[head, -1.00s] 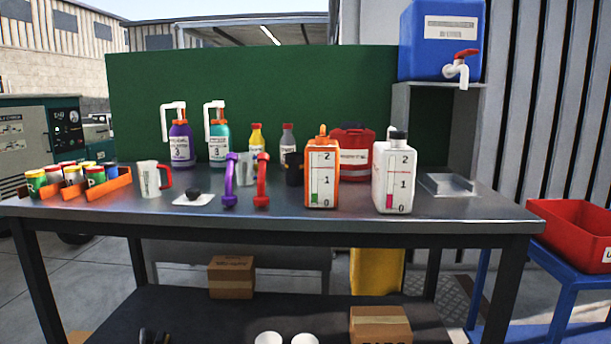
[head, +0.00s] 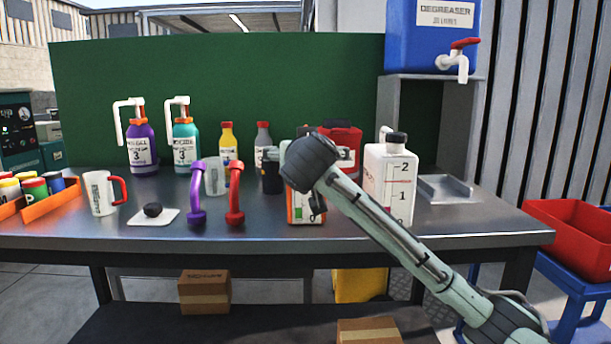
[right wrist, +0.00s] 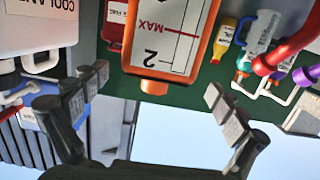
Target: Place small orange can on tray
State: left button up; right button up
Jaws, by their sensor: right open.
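The orange can (head: 303,209), with a white scale panel, stands on the bench, partly hidden behind my right gripper. In the right wrist view the orange can (right wrist: 168,68) appears upside down, beyond the open fingers. My right gripper (head: 296,180) is in front of the can; in the wrist view its fingers (right wrist: 155,90) are spread wide with nothing between them. A shallow metal tray (head: 447,190) lies empty on the bench at right, below the blue degreaser container's tap. My left gripper is not in view.
A white jug (head: 390,180) with a black cap stands just right of the orange can. A red can (head: 343,140) is behind. Purple and red handles (head: 235,195), a dark cup and a clear jug stand left. The bench front edge is clear.

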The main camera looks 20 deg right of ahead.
jog(key=shift+w+d, duration=0.25)
jog(key=shift+w, duration=0.4)
jog(key=p+x, duration=0.1)
jog(key=x, duration=0.5)
jog(key=shift+s+d, duration=0.1)
jog(key=shift+d, duration=0.05)
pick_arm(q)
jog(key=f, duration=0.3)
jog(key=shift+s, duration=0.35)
pick_arm(e)
jog(key=shift+c, duration=0.5)
jog(key=c, duration=1.7)
jog(key=shift+r, duration=0.1)
jog(key=shift+c, duration=0.7)
